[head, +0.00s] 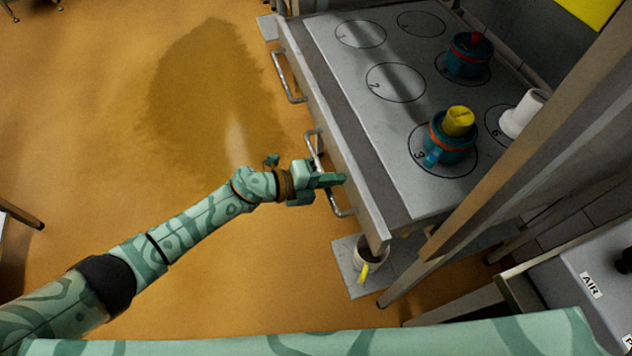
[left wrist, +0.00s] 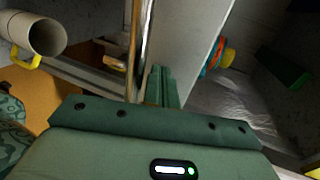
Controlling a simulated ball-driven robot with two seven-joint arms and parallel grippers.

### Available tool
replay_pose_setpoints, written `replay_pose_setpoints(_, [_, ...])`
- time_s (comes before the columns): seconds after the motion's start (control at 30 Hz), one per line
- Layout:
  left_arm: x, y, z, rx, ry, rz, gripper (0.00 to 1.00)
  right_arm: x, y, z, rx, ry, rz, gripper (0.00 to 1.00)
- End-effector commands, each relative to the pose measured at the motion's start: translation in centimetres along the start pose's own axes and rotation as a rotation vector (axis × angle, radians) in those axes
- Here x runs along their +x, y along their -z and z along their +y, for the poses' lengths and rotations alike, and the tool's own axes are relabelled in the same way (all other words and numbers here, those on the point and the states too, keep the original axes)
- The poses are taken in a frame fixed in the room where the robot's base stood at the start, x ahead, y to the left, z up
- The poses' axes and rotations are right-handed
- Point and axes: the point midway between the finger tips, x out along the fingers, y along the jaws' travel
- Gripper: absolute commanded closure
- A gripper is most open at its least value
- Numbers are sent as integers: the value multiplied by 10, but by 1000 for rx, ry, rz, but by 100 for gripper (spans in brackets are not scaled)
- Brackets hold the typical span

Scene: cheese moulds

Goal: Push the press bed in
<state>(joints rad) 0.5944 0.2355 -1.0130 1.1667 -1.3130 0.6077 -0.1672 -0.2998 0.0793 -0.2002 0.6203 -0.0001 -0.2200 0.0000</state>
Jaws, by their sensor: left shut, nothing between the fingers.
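The press bed (head: 405,190) is a grey metal slab with numbered circles, at the upper right of the head view. Its front panel (head: 350,172) carries two bar handles, the near handle (head: 318,150) and the far handle (head: 289,80). My left gripper (head: 341,180) is shut and empty, with its fingertips at the front panel by the near handle; I cannot tell if they touch. In the left wrist view the shut fingers (left wrist: 162,88) point at the panel (left wrist: 185,50). My right gripper is not in view.
Teal moulds with a yellow top (head: 452,137) and a red top (head: 468,54) stand on the bed, near a white cylinder (head: 524,113). A cup with a yellow handle (head: 370,258) stands below the near corner. A post (head: 520,130) crosses the right side.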

Motion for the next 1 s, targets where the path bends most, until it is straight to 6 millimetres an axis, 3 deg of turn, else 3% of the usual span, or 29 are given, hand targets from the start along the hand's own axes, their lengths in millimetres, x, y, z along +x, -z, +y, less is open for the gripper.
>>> replay_pose_setpoints(0.3, [66,2,-19,-2,3,5,100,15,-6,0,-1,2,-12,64])
replay_pose_setpoints(0.5, [92,1,-27,-1,1,2,100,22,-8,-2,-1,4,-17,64])
replay_pose_setpoints(0.7, [104,0,-32,0,0,1,100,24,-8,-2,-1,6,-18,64])
replay_pose_setpoints(1.0, [107,0,-35,1,2,-1,100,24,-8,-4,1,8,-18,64])
